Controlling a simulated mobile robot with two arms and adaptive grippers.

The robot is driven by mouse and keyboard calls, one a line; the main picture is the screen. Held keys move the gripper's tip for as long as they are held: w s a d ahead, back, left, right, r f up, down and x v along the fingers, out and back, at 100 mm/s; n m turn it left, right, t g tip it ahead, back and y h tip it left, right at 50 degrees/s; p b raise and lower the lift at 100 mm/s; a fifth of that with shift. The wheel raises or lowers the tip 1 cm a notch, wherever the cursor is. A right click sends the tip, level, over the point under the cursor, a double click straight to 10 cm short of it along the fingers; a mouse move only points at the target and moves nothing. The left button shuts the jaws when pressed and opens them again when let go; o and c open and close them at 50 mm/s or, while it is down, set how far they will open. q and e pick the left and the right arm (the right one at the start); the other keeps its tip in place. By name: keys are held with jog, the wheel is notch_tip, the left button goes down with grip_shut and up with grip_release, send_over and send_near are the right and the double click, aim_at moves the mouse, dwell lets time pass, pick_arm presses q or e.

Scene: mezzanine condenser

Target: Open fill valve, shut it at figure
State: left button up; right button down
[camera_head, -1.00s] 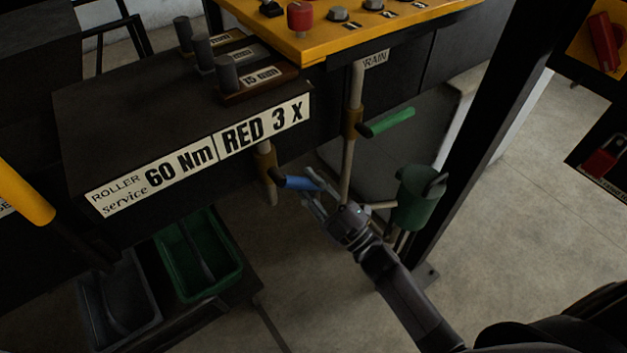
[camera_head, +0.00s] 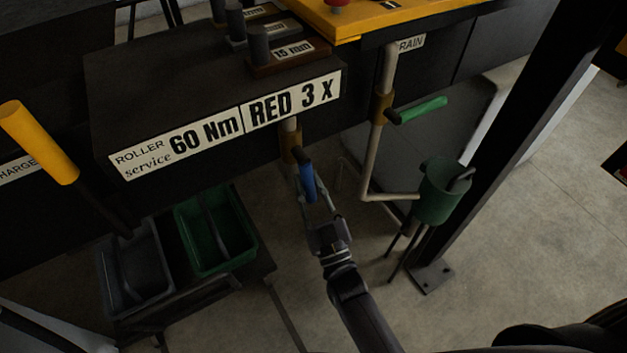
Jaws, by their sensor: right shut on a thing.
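The blue valve handle (camera_head: 307,182) sits on a pale pipe with a brass-coloured body (camera_head: 290,143), under the dark bench. It points down in the picture, toward me. My right gripper (camera_head: 313,198) is shut on the handle's outer part, one finger on each side. No label shows on this valve. A green valve handle (camera_head: 420,109) on the pipe to the right is beside a partly hidden label ending "RAIN" (camera_head: 411,43). No gauge or readout shows. My left gripper is out of view.
A green funnel (camera_head: 441,192) stands at the bent pipe's end, beside a dark post (camera_head: 507,110). Green (camera_head: 184,237) and grey (camera_head: 157,294) bins are at lower left. A yellow lever (camera_head: 38,143) rises at left. The bench sign (camera_head: 228,125) reads "60 Nm" and "RED 3 X".

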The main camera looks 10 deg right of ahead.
jog(key=shift+a+m, duration=0.15)
jog(key=shift+m, duration=0.15)
jog(key=c, duration=1.4)
grip_release()
jog(key=v, duration=1.2)
jog(key=shift+s, duration=0.15)
